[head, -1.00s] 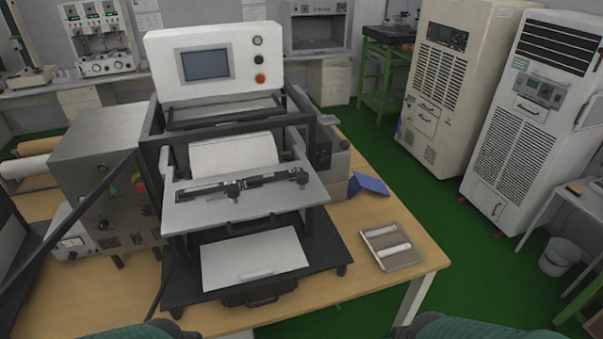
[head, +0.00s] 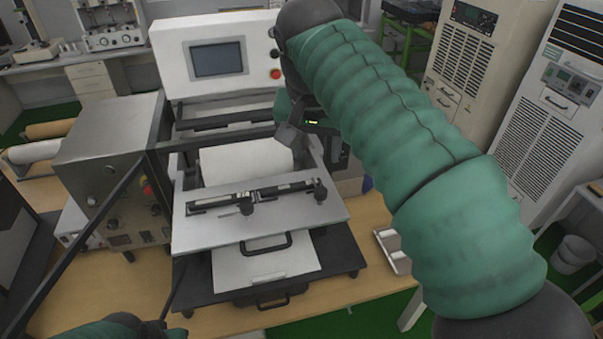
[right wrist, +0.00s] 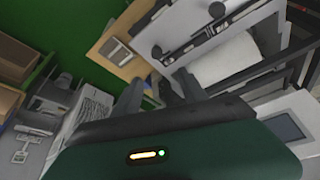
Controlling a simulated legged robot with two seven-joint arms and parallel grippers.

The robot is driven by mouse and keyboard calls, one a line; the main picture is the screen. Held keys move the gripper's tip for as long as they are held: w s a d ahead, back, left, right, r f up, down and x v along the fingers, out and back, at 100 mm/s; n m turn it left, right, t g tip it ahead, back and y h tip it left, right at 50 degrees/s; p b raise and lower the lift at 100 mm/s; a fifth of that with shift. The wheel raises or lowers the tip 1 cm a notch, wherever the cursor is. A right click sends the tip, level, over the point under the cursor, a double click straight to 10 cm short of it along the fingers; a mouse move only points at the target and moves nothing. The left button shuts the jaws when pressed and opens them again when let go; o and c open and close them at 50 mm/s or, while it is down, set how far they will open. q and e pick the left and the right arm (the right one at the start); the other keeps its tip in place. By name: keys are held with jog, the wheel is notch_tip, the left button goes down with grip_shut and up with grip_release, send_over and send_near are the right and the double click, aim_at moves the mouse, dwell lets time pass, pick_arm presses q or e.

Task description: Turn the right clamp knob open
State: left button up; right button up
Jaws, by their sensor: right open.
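The right clamp knob (head: 320,190) is a small dark knob at the right end of the black clamp bar (head: 282,189) on the machine's grey plate. A second dark knob (head: 245,205) sits further left on the bar. In the right wrist view, the right knob (right wrist: 157,52) shows beyond the fingers. My right gripper (head: 290,140) is open and empty above and behind the bar, apart from the knob. Its dark fingers (right wrist: 158,90) also show in the right wrist view. My left gripper is out of view.
The machine's white control panel (head: 217,62) stands behind the bar, with white paper (head: 235,165) below it. A grey box (head: 108,165) stands left.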

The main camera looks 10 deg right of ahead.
aim_at(321, 189)
jog(key=x, duration=1)
jog(key=p+x, duration=0.1)
jog(key=x, duration=0.4)
jog(key=shift+s+d+f, duration=0.15)
jog(key=shift+d+f, duration=0.05)
jog(key=shift+d, duration=0.15)
jog(key=shift+f, duration=0.65)
jog(key=shift+w, duration=0.2)
jog(key=shift+c, duration=1.3)
jog(key=shift+d, duration=0.1)
grip_shut()
